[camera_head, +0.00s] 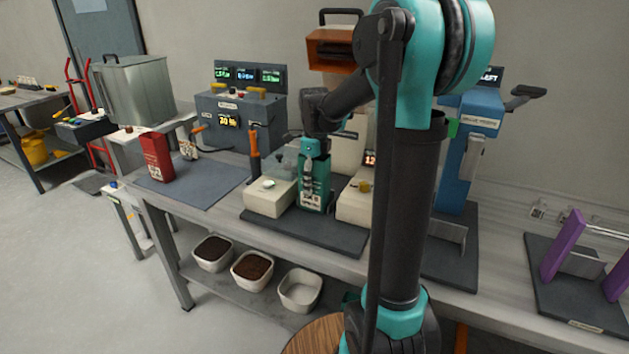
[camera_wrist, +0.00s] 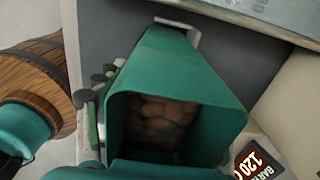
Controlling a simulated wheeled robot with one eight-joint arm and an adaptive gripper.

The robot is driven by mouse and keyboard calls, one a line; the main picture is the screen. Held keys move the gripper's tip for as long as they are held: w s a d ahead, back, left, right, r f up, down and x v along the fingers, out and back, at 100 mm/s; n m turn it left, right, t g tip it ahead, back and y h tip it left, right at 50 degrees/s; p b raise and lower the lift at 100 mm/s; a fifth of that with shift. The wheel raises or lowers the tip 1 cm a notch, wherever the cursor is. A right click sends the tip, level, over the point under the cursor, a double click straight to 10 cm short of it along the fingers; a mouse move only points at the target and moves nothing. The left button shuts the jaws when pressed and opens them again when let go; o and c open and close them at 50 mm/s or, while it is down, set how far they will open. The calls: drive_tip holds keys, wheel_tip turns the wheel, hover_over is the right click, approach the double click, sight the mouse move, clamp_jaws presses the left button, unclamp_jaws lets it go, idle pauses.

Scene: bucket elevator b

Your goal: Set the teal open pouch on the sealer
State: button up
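The teal open pouch (camera_head: 316,196) is upright between the two cream blocks of the sealer, the left one (camera_head: 268,200) and the right one (camera_head: 353,209), above its dark base plate (camera_head: 300,231). I cannot tell whether its bottom touches the plate. My gripper (camera_head: 308,166) reaches down from above and is shut on the pouch, with a grey finger against its near face. In the wrist view the pouch (camera_wrist: 190,75) shows its open mouth and brown lumps inside. Part of the sealer's lit display (camera_wrist: 255,160) shows beside it. My arm hides part of the sealer's right side.
A red bag (camera_head: 157,157) stands on a dark mat to the left. A grey machine with displays (camera_head: 240,110) is behind. A blue machine (camera_head: 470,150) and a purple-armed stand (camera_head: 565,245) are to the right. Several white bins (camera_head: 300,291) sit on the shelf below.

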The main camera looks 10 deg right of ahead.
wheel_tip(320, 180, up, 12)
drive_tip(key=shift+r, duration=0.15)
idle(0.7)
drive_tip(key=shift+s, duration=0.1)
idle(1.2)
